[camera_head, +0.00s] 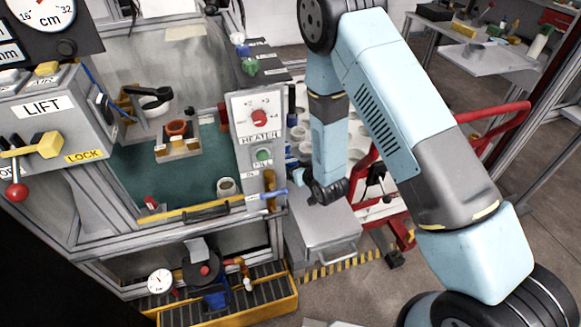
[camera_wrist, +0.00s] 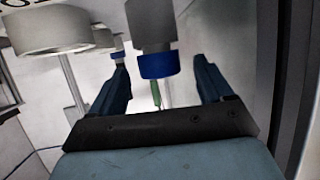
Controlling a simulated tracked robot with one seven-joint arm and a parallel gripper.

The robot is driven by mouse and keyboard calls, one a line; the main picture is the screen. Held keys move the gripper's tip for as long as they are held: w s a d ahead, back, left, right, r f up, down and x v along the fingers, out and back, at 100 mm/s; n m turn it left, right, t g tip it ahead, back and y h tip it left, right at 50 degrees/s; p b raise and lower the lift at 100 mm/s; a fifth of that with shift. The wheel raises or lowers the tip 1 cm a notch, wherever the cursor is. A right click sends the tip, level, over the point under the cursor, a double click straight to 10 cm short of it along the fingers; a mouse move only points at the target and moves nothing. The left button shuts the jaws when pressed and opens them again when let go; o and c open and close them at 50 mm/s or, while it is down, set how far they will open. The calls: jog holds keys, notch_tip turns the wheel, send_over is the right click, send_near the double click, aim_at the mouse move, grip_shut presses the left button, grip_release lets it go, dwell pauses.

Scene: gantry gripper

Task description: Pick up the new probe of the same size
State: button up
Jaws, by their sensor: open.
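In the wrist view, a grey cylinder with a blue band (camera_wrist: 158,65) hangs or stands between my fingers, and a thin green stem (camera_wrist: 156,95) shows below the band. It looks like a probe; its size and whether it is new cannot be told. My gripper (camera_wrist: 161,72) is open, one dark blue finger on each side of it with visible gaps.
Wide grey cylinders on thin rods (camera_wrist: 55,30) stand left of my fingers in the wrist view. In the head view, the heater panel (camera_head: 258,125) is left of my arm, and a red trolley frame (camera_head: 495,125) is to the right. Open floor lies at the lower middle.

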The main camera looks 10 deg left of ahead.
jog(key=shift+x, duration=1.25)
jog(key=shift+c, duration=0.2)
jog(key=c, duration=1)
jog(key=shift+c, duration=0.4)
jog(key=shift+r, duration=0.15)
